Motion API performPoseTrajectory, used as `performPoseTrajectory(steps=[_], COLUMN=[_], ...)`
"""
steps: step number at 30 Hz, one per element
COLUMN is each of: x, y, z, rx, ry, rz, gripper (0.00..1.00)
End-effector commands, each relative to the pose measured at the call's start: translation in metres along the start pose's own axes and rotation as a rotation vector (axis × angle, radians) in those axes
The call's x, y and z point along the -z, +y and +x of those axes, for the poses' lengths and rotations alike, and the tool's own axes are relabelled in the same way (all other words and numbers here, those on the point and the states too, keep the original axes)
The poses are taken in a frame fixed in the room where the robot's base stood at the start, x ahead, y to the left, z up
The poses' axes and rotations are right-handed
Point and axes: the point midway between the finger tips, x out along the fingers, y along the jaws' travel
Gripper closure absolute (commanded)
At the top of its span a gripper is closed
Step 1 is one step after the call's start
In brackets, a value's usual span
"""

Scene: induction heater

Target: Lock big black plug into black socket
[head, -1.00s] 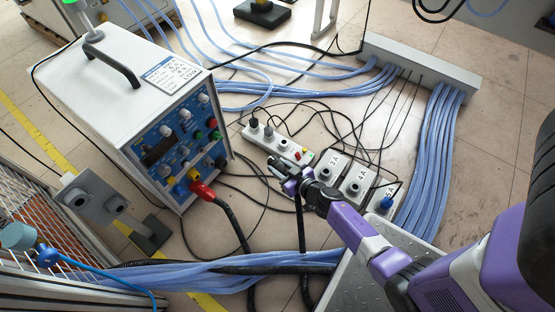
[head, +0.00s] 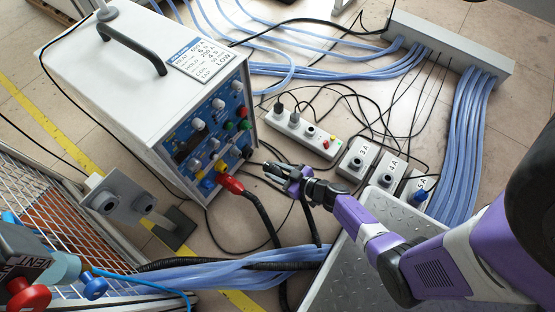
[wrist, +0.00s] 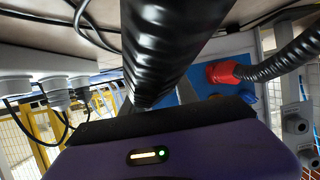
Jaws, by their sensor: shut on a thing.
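My gripper (head: 280,172) is shut on the big black plug, in front of the heater's lower right front. The plug's body is mostly hidden by the fingers in the head view. Its thick black ribbed cable (wrist: 165,45) fills the middle of the wrist view, and it hangs below my gripper in the head view (head: 314,228). The black socket (head: 247,152) is on the blue front panel, to the right of the red plug (head: 230,184), which sits in its own socket. A gap shows between my gripper and the panel. The wrist view also shows the red plug (wrist: 222,73).
The white induction heater (head: 120,75) stands at the left. A power strip (head: 305,130) and several labelled socket boxes (head: 358,160) lie right of it. Blue hoses (head: 240,275) cross the floor. A metal tread plate (head: 345,270) lies below my arm.

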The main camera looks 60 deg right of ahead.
Motion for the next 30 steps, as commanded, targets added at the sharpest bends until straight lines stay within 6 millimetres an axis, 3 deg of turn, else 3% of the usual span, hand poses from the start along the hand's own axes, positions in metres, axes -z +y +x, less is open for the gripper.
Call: performPoseTrajectory(steps=[8, 30], x=[0.003, 0.021], y=[0.0, 0.0], z=[0.007, 0.05], rx=[0.001, 0.001], ry=[0.001, 0.001], rz=[-0.001, -0.001], gripper=[1.0, 1.0])
